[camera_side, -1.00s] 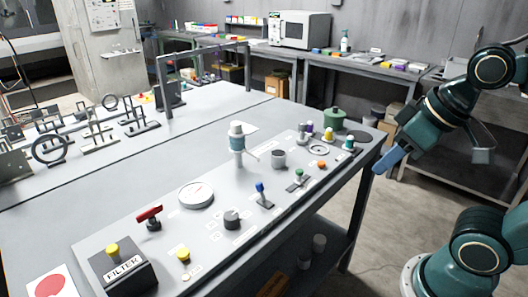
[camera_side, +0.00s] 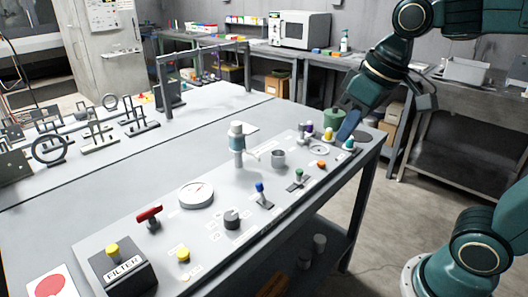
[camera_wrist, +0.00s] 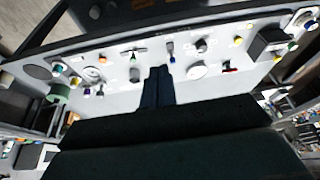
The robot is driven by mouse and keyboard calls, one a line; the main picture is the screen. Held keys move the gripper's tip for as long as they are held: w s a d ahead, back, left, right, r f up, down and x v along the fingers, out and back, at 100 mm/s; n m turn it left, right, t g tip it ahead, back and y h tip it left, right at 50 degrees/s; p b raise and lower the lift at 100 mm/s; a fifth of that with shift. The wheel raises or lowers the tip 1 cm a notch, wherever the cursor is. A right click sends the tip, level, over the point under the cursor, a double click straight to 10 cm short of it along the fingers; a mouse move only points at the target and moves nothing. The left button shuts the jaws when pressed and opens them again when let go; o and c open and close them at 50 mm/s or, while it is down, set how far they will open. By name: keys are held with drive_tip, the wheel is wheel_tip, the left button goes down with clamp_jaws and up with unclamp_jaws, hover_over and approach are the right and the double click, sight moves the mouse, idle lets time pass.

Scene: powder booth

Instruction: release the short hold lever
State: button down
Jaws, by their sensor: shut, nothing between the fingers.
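The control panel (camera_side: 215,262) carries several levers, and its small labels are too small to read, so I cannot tell which is the short hold lever. A short lever with a green tip (camera_side: 299,175) stands on a dark slotted base. A taller lever with a blue tip (camera_side: 261,190) is to its left, and a red-handled lever (camera_side: 149,215) is at the left. The green (camera_wrist: 134,51) and blue (camera_wrist: 171,50) levers also show in the wrist view. My gripper (camera_side: 343,138) is shut and empty, over the panel's right end; its blue fingers (camera_wrist: 158,70) show in the wrist view.
A blue-and-white post with a side handle (camera_side: 237,142), a grey cup-like knob (camera_side: 278,158) and several coloured knobs stand around the levers. A round gauge (camera_side: 196,195) and a FILTER box (camera_side: 124,269) are at left. The table behind is partly clear.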

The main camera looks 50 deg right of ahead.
drive_tip(key=w+a+g, duration=0.1)
drive_tip(key=w, duration=0.6)
drive_tip(key=n+g, duration=0.1)
drive_tip(key=g, duration=0.1)
hover_over(261, 192)
drive_tip(key=s+d, duration=0.2)
drive_tip(key=s, duration=0.1)
wheel_tip(261, 192, down, 2)
drive_tip(key=w+a+f+n+g, duration=0.1)
drive_tip(key=w+a+f+g, duration=0.1)
drive_tip(key=w+f, duration=0.7)
drive_tip(key=shift+w+f, duration=0.15)
drive_tip(key=shift+w, duration=0.9)
drive_tip(key=f, duration=0.6)
drive_tip(key=s+f, duration=0.1)
drive_tip(key=f, duration=0.3)
drive_tip(key=shift+s+a, duration=0.1)
drive_tip(key=shift+a, duration=0.3)
drive_tip(key=shift+s+d+r, duration=0.15)
drive_tip(key=shift+s+r, duration=0.1)
drive_tip(key=shift+s, duration=0.3)
drive_tip(key=shift+s+d+r, duration=0.2)
drive_tip(key=shift+s+r, duration=0.1)
drive_tip(key=shift+s, duration=0.25)
drive_tip(key=shift+s+d+r, duration=0.15)
drive_tip(key=shift+s+r, duration=0.1)
drive_tip(key=shift+s, duration=0.3)
